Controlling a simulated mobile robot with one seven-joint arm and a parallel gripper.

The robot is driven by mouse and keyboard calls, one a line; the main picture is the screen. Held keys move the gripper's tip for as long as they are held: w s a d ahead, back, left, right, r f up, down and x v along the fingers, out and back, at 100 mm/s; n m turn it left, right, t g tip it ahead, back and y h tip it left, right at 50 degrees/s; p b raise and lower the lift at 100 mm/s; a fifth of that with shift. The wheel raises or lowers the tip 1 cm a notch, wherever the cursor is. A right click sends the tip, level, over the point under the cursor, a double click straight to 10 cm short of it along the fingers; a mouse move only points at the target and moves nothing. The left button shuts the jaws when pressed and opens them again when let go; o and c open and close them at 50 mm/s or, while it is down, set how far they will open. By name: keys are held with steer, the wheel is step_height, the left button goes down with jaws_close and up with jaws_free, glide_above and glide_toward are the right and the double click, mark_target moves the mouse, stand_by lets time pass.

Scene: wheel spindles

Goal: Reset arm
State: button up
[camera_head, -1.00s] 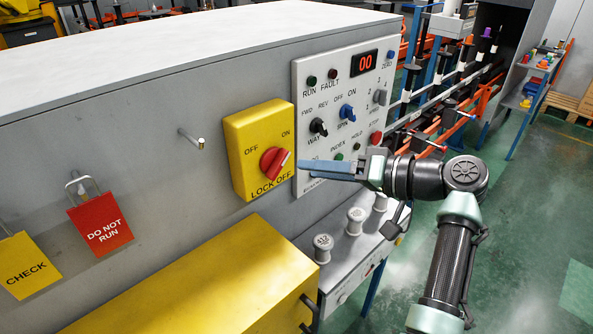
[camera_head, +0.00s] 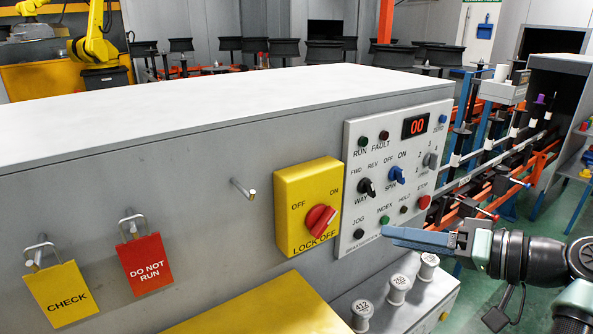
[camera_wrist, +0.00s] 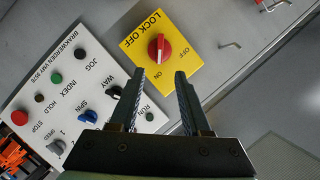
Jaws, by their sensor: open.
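My gripper (camera_head: 418,239) is at the lower right in the head view, in front of the lower edge of the white control panel (camera_head: 398,150). In the wrist view my gripper (camera_wrist: 158,88) shows two dark fingers spread apart with nothing between them. Beyond the fingertips is the yellow lock-off box (camera_wrist: 160,50) with its red rotary switch (camera_wrist: 159,48). In the head view the red switch (camera_head: 319,219) is turned at a slant. The fingers look apart from the panel and box, though the exact gap is hard to tell.
A red DO NOT RUN tag (camera_head: 146,264) and a yellow CHECK tag (camera_head: 62,294) hang on pegs at left. An empty peg (camera_head: 243,189) sticks out nearer the box. Several labelled white spools (camera_head: 398,289) stand on a ledge below the panel.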

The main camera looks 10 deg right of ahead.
steer(key=w+a+r+t+h, duration=0.5)
steer(key=w+a+r+h, duration=0.25)
steer(key=a+r, duration=0.45)
steer(key=s+a+r+n+t, duration=0.1)
steer(key=s+a+r+t, duration=0.4)
steer(key=s+a+r, duration=0.2)
steer(key=s+a+r+n+t+h, duration=0.1)
steer(key=s+a+r+t, duration=0.4)
steer(key=s+a+r, duration=0.3)
steer(key=s+r, duration=0.3)
steer(key=r, duration=0.2)
steer(key=shift+s+r, duration=0.25)
steer(key=shift+r, duration=0.15)
